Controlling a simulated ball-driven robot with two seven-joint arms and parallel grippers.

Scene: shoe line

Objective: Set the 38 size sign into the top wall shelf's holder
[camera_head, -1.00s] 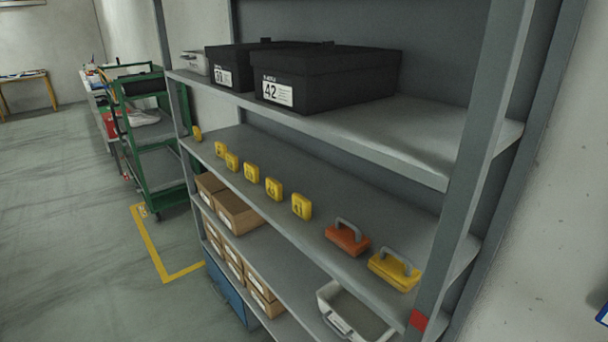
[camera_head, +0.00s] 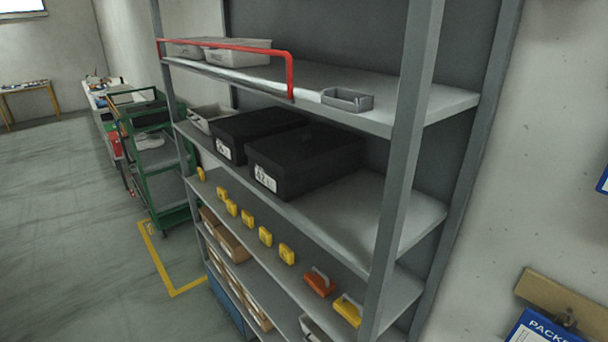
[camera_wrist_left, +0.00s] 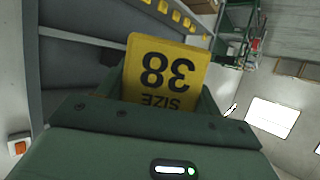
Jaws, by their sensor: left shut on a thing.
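The yellow 38 size sign (camera_wrist_left: 162,72) shows in the left wrist view, upside down, with "SIZE 38" in black. My left gripper (camera_wrist_left: 160,95) is shut on its lower part. Neither gripper shows in the head view. On the top wall shelf (camera_head: 440,102) in the head view, a small grey open holder (camera_head: 347,99) sits near the front edge, right of the red rail. It looks empty.
A red rail (camera_head: 230,45) runs along the top shelf's left front, before grey bins (camera_head: 238,53). Black shoe boxes (camera_head: 305,160) stand one shelf below. Yellow signs (camera_head: 265,236) line a lower shelf. A grey upright (camera_head: 405,150) stands right of the holder.

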